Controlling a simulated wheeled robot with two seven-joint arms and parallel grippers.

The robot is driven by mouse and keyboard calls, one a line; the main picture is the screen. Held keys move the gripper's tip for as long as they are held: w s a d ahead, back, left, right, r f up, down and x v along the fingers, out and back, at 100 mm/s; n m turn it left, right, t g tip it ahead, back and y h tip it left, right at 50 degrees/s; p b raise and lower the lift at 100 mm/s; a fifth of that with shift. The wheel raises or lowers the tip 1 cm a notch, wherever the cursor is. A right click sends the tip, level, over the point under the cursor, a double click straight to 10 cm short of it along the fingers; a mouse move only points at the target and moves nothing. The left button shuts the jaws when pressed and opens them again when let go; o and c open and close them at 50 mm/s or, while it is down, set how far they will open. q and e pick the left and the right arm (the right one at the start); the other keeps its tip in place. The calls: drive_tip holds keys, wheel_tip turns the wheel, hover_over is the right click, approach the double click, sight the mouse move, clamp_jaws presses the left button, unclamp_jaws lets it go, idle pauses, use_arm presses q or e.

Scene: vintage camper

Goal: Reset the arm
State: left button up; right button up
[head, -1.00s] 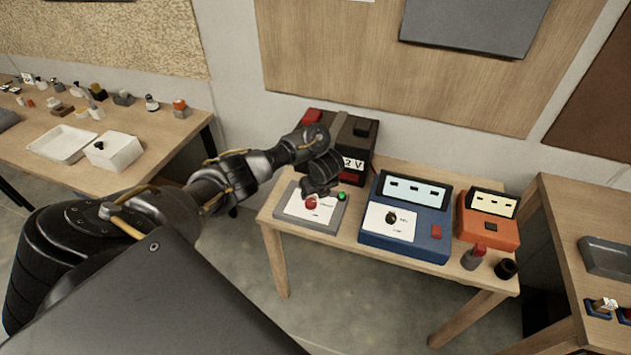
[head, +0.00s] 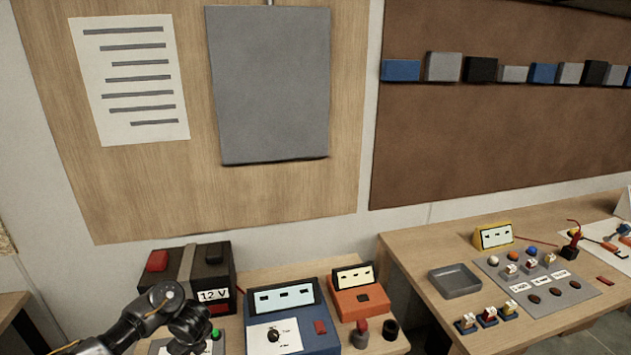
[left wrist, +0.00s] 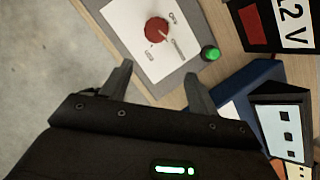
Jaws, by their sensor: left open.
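My left arm comes in at the lower left of the head view, and its gripper (head: 188,340) is over the grey switch panel, beside the blue meter box. In the left wrist view my left gripper (left wrist: 160,85) has its two fingers apart with nothing between them. Ahead of the fingers lies the panel with a white plate (left wrist: 135,30), a red rotary knob (left wrist: 157,30) and a green button (left wrist: 210,53). The green button also shows in the head view (head: 215,333). My right gripper is not in view.
A black 12 V battery (head: 215,270) stands behind the panel. To the right are the blue meter box (head: 300,340), an orange meter box (head: 362,304) and two small posts. A second table (head: 415,256) on the right holds a grey tray (head: 455,281) and several small parts.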

use_arm(q)
drive_tip(key=s+d+f+n+t+h, duration=0.1)
drive_tip(key=s+d+f+n+h, duration=0.15)
drive_tip(key=s+d, duration=0.45)
drive_tip(key=s+d+f+n+t+h, duration=0.15)
drive_tip(key=s+d+n, duration=0.25)
drive_tip(key=d, duration=0.7)
drive_tip(key=s+a+r+n+g, duration=0.15)
drive_tip(key=s+r+n, duration=0.25)
drive_tip(key=s+n, duration=0.5)
drive_tip(key=s+a+r+n, duration=0.25)
drive_tip(key=s+n, duration=0.35)
drive_tip(key=s, duration=0.7)
wheel_tip(320, 180, down, 32)
drive_tip(key=g+b, duration=0.1)
drive_tip(key=b, duration=0.7)
drive_tip(key=s+a+f+b, duration=0.1)
drive_tip(key=s+f+b, duration=0.2)
drive_tip(key=s+f, duration=0.5)
drive_tip(key=s+a+f+g+b, duration=0.1)
drive_tip(key=s+f+b, duration=0.2)
drive_tip(key=s+f, duration=0.6)
wheel_tip(320, 180, down, 6)
drive_tip(key=shift+s+a+f+m+g, duration=0.15)
drive_tip(key=shift+s+m+g, duration=0.15)
drive_tip(key=shift+m, duration=0.05)
